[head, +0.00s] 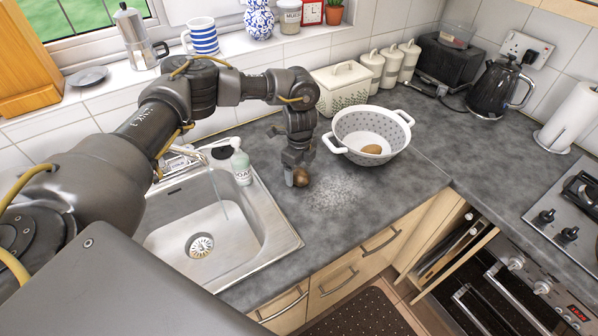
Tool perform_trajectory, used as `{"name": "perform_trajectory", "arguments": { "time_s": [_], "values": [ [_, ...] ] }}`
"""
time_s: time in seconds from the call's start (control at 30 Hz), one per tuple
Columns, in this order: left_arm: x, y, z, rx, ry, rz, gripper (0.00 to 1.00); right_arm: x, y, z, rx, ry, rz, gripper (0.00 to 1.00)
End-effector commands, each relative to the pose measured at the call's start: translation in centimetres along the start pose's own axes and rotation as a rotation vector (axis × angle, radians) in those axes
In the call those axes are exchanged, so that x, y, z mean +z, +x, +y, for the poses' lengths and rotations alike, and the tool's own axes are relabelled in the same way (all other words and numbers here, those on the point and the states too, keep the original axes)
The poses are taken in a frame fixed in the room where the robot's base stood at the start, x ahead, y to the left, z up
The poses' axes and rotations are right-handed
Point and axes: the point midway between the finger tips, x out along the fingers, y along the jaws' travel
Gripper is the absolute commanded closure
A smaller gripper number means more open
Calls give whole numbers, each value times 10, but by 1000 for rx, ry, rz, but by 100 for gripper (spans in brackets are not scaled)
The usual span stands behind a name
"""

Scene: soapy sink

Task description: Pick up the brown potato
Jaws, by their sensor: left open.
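A brown potato (301,177) lies on the dark grey counter (400,190), just right of the sink. My left gripper (296,172) points down right at it, with its jaws open. One finger shows at the potato's left side; the other finger is hard to make out, so I cannot tell whether the jaws touch the potato. A lighter brown potato-like item (372,149) lies inside the white colander (362,120). My right gripper is not in view.
The steel sink (165,245) lies left, with a soap bottle (240,165) at its rim. Pale specks cover the counter by the potato. A bread bin (342,85), canisters and a black kettle (492,90) stand along the back. The counter's front edge is close.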

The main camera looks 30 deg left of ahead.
Motion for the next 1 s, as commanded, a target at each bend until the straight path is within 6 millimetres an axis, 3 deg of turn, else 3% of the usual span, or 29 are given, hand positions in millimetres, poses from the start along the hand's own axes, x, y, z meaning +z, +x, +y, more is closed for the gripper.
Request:
{"name": "perform_trajectory", "arguments": {
  "time_s": [0.2,0.43,0.8,1.0],
  "values": [
    [1,19,0,1,-2,0,20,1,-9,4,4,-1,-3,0],
    [0,21,0,-1,-1,0,21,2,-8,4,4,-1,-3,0],
    [0,20,0,-1,-2,0,70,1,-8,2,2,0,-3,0],
    [0,20,0,-1,-2,0,72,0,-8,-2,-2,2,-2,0]
  ]
}}
